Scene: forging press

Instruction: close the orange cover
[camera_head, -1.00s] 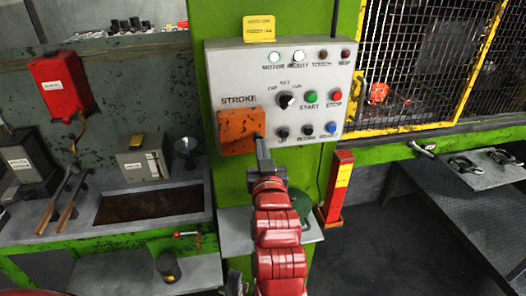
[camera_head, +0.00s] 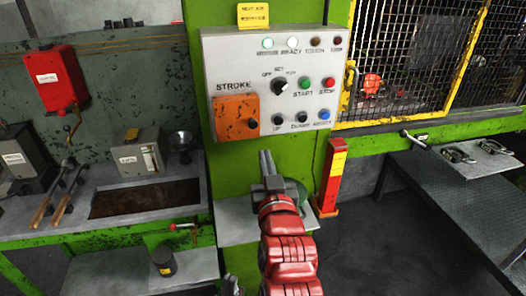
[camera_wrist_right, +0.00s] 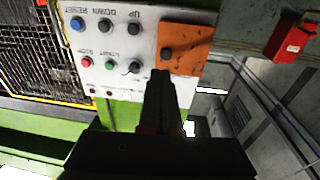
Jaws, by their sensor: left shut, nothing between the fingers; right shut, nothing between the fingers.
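The orange cover (camera_head: 235,119) is at the lower left of the grey control panel (camera_head: 222,62), under the word STROKE. It looks flat against the panel, with a dark round spot at its right side. In the right wrist view, the orange cover (camera_wrist_right: 185,48) is just beyond my right gripper (camera_wrist_right: 161,78). In the head view my right gripper (camera_head: 266,157), on the red arm, is shut and empty below the panel, apart from the cover. My left gripper (camera_head: 231,287) shows only as a small dark part at the bottom edge.
The panel carries several buttons and a black selector knob (camera_head: 280,86). A red post (camera_head: 333,178) stands right of my right gripper. A red box (camera_head: 57,80) hangs on the left wall. A yellow-framed mesh guard (camera_head: 420,60) is at the right.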

